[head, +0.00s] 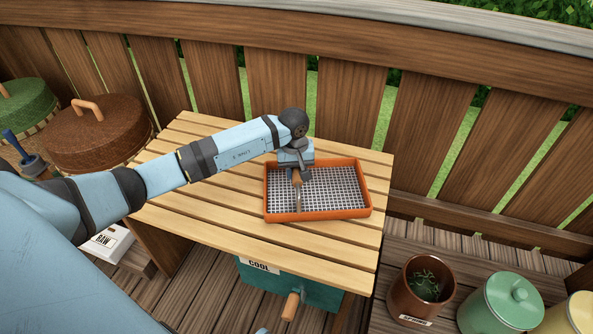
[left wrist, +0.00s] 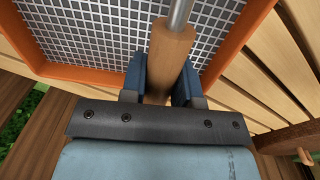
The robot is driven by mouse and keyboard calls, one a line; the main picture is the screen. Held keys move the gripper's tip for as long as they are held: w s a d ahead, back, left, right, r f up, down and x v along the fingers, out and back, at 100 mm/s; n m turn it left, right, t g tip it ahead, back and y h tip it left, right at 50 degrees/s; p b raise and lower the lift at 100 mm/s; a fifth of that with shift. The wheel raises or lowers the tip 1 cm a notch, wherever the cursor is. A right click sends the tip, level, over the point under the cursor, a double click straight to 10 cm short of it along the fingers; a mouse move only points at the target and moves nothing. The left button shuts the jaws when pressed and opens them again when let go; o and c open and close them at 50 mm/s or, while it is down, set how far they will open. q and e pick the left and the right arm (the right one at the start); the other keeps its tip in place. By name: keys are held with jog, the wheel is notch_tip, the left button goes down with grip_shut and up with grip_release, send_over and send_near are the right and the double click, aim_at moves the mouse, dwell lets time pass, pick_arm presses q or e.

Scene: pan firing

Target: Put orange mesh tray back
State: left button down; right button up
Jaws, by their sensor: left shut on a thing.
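The orange mesh tray (head: 318,213) is on the slatted wooden table, a shallow orange frame with a grey mesh floor. It also fills much of the left wrist view (left wrist: 70,73). My left gripper (head: 297,172) is over the tray's left part. Its blue fingers (left wrist: 163,82) are shut on a wooden handle (left wrist: 170,58) with a metal rod (left wrist: 181,14) pointing away over the mesh. The rod also shows in the head view, toward the tray's near side. I cannot tell whether the handle is joined to the tray. My right gripper is not in view.
The wooden table (head: 205,220) has bare slats around the tray. Under it is a green box labelled COOL (head: 320,290). A brown pot (head: 408,300) and a green lidded jar (head: 498,305) stand at right. Brown (head: 98,135) and green (head: 25,103) lids are at left. A fence stands behind.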

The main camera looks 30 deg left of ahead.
pick_arm(q)
jog(key=shift+f, duration=0.1)
jog(key=c, duration=0.9)
grip_release()
jog(key=shift+o, duration=0.2)
